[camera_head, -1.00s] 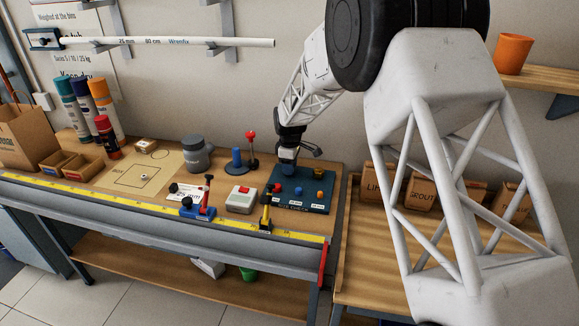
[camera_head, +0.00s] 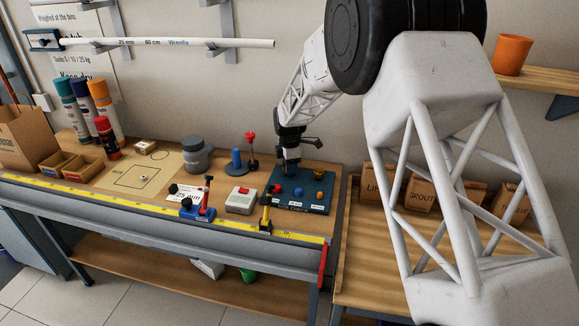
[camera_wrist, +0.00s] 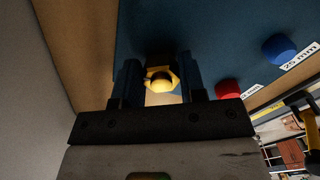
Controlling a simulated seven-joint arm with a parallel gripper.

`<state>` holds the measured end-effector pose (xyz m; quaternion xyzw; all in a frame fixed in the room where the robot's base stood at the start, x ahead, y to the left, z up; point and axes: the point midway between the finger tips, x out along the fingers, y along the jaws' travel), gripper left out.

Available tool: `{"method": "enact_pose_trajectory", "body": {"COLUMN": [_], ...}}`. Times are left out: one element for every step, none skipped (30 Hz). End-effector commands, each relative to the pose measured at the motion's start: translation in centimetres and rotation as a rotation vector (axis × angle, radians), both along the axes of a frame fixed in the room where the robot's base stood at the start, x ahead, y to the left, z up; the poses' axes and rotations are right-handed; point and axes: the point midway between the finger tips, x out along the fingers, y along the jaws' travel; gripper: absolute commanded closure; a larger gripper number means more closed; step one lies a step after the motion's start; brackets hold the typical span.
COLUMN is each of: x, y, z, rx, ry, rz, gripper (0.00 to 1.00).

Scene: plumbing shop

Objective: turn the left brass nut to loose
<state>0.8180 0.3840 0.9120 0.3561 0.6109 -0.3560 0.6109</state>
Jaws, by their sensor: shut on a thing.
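In the wrist view a brass nut (camera_wrist: 161,81) with a rounded top sits between the two dark blue fingers of my gripper (camera_wrist: 160,84). The gripper is shut on it. The nut is at a blue board (camera_wrist: 222,35), near the board's edge. In the head view my gripper (camera_head: 290,168) points down over the back left part of the same board (camera_head: 329,178). The nut is hidden there. I cannot tell from these views where a second brass nut is.
On the board are a red cap (camera_wrist: 228,89), a blue cap (camera_wrist: 278,49) and an orange one (camera_head: 319,195). A red lever on a round blue base (camera_head: 251,150) stands close left of my gripper. A grey-and-red box (camera_head: 240,200) and a yellow-handled clamp (camera_head: 266,213) are in front.

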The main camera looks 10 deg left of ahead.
Motion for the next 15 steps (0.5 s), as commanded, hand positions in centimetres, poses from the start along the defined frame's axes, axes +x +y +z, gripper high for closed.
{"method": "enact_pose_trajectory", "body": {"x": [-0.02, -0.02, -0.02, -0.02, -0.02, -0.02, -0.02, -0.02, -0.02, -0.02, -0.02, -0.02, -0.01, -0.01, -0.01], "y": [-0.04, -0.04, -0.04, -0.04, -0.04, -0.04, -0.04, -0.04, -0.04, -0.04, -0.03, -0.03, -0.03, -0.03, -0.03], "z": [-0.10, -0.10, -0.10, -0.10, -0.10, -0.10, -0.10, -0.10, -0.10, -0.09, -0.09, -0.07, -0.06, -0.06, -0.05], "rx": [0.000, 0.000, 0.000, 0.000, 0.000, 0.000, 0.000, 0.000, 0.000, 0.000, 0.000, 0.000, 0.000, 0.000, 0.000], "ry": [0.001, 0.001, 0.001, 0.001, 0.001, 0.001, 0.001, 0.001, 0.001, 0.001, 0.001, 0.001, 0.001, 0.001, 0.001], "rz": [0.000, 0.000, 0.000, -0.001, -0.001, -0.001, -0.001, -0.001, -0.001, -0.001, -0.001, -0.001, -0.001, -0.002, -0.002], "gripper": [0.86, 0.86, 0.86, 0.86, 0.86, 0.86, 0.86, 0.59, 0.53, 0.48, 0.44, 0.38, 0.37, 0.37, 0.37]}}
